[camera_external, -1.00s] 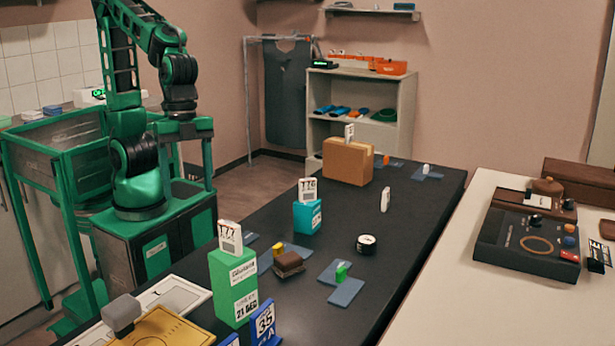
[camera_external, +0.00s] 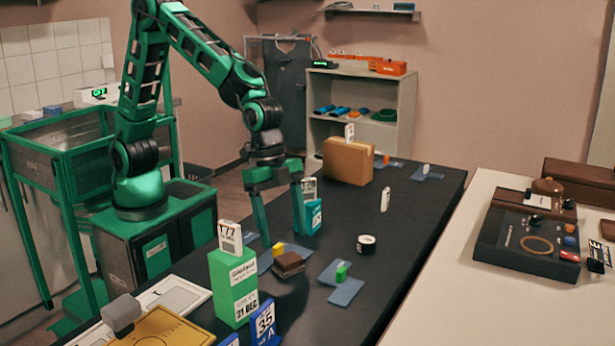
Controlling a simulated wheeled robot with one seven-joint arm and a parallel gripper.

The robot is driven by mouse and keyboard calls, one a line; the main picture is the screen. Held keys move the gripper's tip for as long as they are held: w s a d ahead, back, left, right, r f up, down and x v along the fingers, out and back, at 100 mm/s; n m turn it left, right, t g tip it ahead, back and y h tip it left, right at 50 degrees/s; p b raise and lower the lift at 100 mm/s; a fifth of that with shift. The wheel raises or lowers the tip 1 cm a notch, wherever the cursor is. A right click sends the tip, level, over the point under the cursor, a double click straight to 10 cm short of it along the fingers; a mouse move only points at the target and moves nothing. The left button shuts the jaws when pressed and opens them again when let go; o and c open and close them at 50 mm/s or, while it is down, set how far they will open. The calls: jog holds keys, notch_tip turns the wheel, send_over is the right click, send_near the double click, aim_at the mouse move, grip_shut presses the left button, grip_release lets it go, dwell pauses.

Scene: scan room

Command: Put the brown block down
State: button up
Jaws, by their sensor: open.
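I cannot tell the exact gap between the fingertips and the block. The right finger partly covers the teal box (camera_external: 313,218) and its tag.
A green peg (camera_external: 341,272) on blue pads and a black round item (camera_external: 366,243) are to the right.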

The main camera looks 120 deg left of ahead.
aim_at(288, 257)
jog(key=shift+x, duration=2.8)
jog(key=shift+s+a, duration=0.1)
jog(key=shift+a, duration=0.05)
jog(key=c, duration=1.2)
jog(key=shift+c, duration=0.2)
